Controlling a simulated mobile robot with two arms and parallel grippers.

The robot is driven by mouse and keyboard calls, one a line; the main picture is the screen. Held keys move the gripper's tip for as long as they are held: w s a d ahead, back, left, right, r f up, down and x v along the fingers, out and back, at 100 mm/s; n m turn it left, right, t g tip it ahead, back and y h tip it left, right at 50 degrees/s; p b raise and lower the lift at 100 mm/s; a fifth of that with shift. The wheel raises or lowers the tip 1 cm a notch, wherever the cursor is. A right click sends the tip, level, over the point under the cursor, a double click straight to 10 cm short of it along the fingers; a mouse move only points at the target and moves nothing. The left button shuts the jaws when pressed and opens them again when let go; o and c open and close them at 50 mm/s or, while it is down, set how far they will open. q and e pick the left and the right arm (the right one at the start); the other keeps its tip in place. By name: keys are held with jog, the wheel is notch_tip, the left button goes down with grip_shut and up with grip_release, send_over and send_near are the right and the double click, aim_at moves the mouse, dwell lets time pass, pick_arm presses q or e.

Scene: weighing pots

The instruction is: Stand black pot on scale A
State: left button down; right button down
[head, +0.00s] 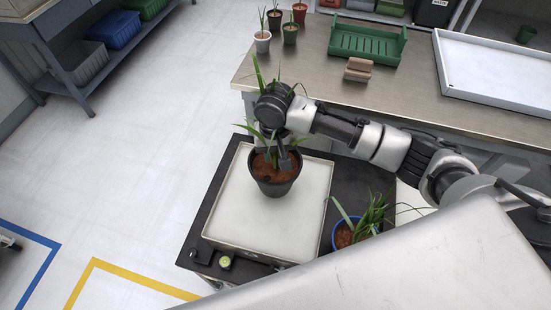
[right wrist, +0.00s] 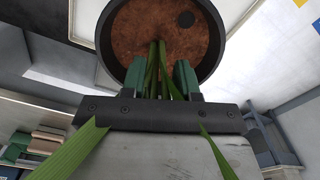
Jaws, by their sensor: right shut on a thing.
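The black pot (head: 275,184) holds brown soil and a green leafy plant. My right gripper (head: 272,151) comes down from above and is shut on the plant's stems just over the soil. In the right wrist view, the green fingers (right wrist: 160,80) stand on both sides of the stems, with the black pot (right wrist: 218,70) beyond. My left gripper is not in view.
A blue pot with a plant (head: 342,237) stands right of the plate on the dark surface (head: 192,250). Behind is a bench (head: 320,92) with several small pots, a green rack (head: 366,42), a brown block (head: 358,69) and a white tray (head: 497,72).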

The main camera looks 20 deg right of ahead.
aim_at(276, 161)
jog(key=shift+f, duration=1.7)
jog(key=c, duration=0.8)
grip_release()
jog(key=shift+s, duration=0.1)
jog(key=shift+c, duration=0.2)
notch_tip(276, 161, up, 12)
jog(key=shift+r, duration=0.1)
